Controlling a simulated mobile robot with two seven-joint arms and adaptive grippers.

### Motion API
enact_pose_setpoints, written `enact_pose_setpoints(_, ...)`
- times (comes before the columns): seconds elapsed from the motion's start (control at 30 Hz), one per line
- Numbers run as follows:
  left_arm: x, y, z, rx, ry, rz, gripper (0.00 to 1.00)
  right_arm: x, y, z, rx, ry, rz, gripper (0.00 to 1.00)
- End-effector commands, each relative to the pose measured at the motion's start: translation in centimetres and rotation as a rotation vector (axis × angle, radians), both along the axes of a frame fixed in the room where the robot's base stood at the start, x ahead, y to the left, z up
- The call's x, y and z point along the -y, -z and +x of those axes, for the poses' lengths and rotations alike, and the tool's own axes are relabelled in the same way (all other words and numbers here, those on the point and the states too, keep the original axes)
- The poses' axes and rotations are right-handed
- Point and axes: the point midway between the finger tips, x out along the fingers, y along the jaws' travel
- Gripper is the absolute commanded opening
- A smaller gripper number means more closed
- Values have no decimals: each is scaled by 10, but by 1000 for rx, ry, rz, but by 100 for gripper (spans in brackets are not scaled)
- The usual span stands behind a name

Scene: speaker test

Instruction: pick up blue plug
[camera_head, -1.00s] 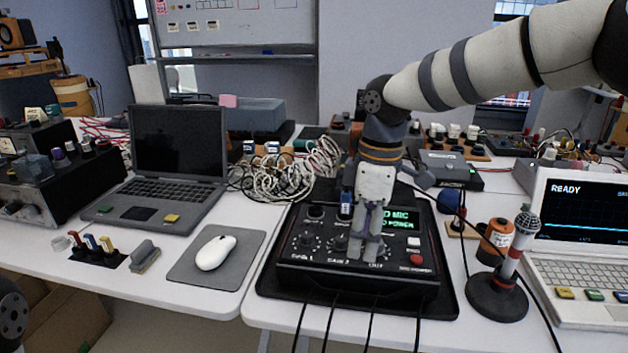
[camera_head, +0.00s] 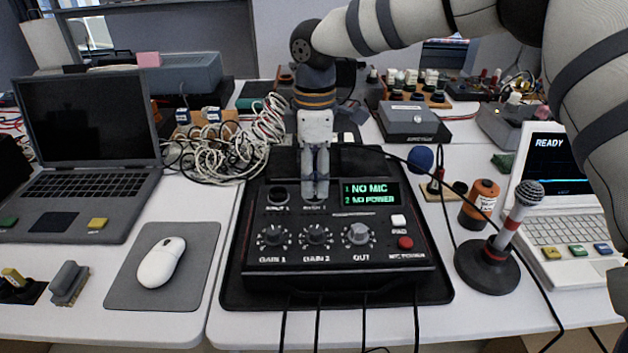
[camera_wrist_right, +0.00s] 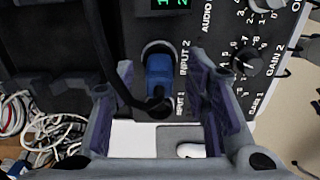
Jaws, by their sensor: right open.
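The blue plug (camera_wrist_right: 158,72) shows in the right wrist view, seated at the INPUT 2 socket of a black audio box (camera_head: 335,262). A black cable (camera_wrist_right: 118,70) curves down to the plug's lower end. My right gripper (camera_head: 315,196) points down over the box's input sockets and hides the plug in the head view. In the right wrist view the fingers of this gripper (camera_wrist_right: 160,110) are apart, one on each side of the plug's lower end, with gaps and nothing held. The INPUT 1 socket (camera_head: 278,196) looks empty. My left gripper is out of view.
The box's screen (camera_head: 370,193) reads NO MIC and NO POWER. Tangled cables (camera_head: 220,150) lie behind left. A microphone on a stand (camera_head: 500,245), an orange can (camera_head: 480,203) and a white laptop (camera_head: 565,215) stand right. A mouse (camera_head: 161,262) on a mat is left.

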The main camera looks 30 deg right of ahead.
Motion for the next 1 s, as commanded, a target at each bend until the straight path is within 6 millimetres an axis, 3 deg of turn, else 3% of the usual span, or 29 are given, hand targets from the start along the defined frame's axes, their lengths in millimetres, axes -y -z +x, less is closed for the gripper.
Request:
enact_pose_setpoints(0.27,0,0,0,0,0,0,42,0,6,0,1,0,0,43)
enact_pose_setpoints(0.4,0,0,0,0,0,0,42,0,6,0,1,0,0,11)
enact_pose_setpoints(0.47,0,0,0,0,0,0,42,0,6,0,1,0,0,0)
enact_pose_setpoints(0.8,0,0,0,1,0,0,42,0,4,0,1,0,0,0)
enact_pose_setpoints(1.0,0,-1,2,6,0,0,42,0,-26,1,6,1,1,0)
